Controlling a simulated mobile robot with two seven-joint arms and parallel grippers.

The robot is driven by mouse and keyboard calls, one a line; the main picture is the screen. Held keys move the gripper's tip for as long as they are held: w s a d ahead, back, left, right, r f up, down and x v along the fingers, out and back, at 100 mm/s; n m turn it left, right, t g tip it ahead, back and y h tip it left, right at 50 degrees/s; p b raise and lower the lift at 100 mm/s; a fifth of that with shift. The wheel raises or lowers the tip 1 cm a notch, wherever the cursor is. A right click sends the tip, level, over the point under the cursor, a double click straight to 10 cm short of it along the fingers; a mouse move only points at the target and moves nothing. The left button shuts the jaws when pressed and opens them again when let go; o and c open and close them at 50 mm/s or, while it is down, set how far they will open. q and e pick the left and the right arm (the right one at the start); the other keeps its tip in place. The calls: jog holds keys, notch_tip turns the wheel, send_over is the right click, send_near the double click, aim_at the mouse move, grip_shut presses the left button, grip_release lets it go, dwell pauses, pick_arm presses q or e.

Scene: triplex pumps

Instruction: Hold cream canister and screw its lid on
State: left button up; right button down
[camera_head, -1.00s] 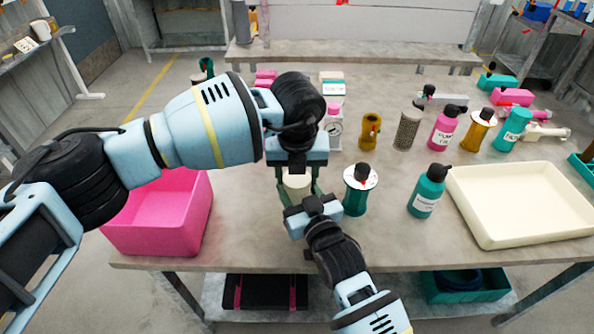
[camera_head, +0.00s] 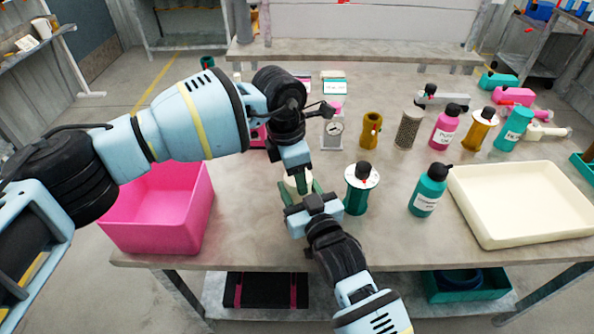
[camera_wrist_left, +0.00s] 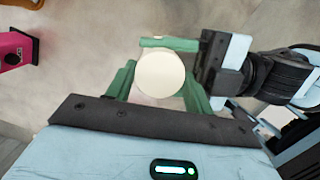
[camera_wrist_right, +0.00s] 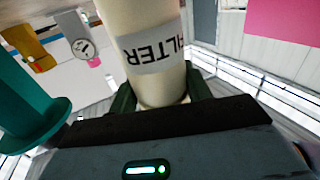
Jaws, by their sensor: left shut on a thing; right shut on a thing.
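The cream canister (camera_wrist_right: 155,75) with a "FILTER" label stands between the fingers of my right gripper (camera_wrist_right: 160,98), which is shut on it from the front side. My left gripper (camera_wrist_left: 159,82) comes from above and is shut on the round cream lid (camera_wrist_left: 160,74). The lid sits directly over the canister; whether its thread is engaged cannot be seen. In the head view the canister (camera_head: 291,184) is mostly hidden by both grippers.
A green spool-like part (camera_head: 356,200) stands close to the right of the grippers. A teal bottle (camera_head: 428,190) and a cream tray (camera_head: 520,205) are farther right. A pink bin (camera_head: 160,215) stands left. A gauge (camera_head: 333,132) stands behind. The table front is clear.

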pick_arm(q)
jog(key=m, duration=0.5)
jog(key=shift+m+g, duration=0.4)
jog(key=m, duration=0.5)
jog(key=shift+w+g, duration=0.1)
jog(key=shift+g, duration=0.3)
jog(key=m+y, duration=0.1)
jog(key=m, duration=0.5)
jog(key=shift+d, duration=0.1)
jog(key=m+y, duration=0.1)
jog(key=m, duration=0.4)
jog(key=shift+g, duration=0.3)
jog(key=o, duration=0.9)
jog(key=shift+o, duration=0.2)
jog(key=shift+r, duration=2.25)
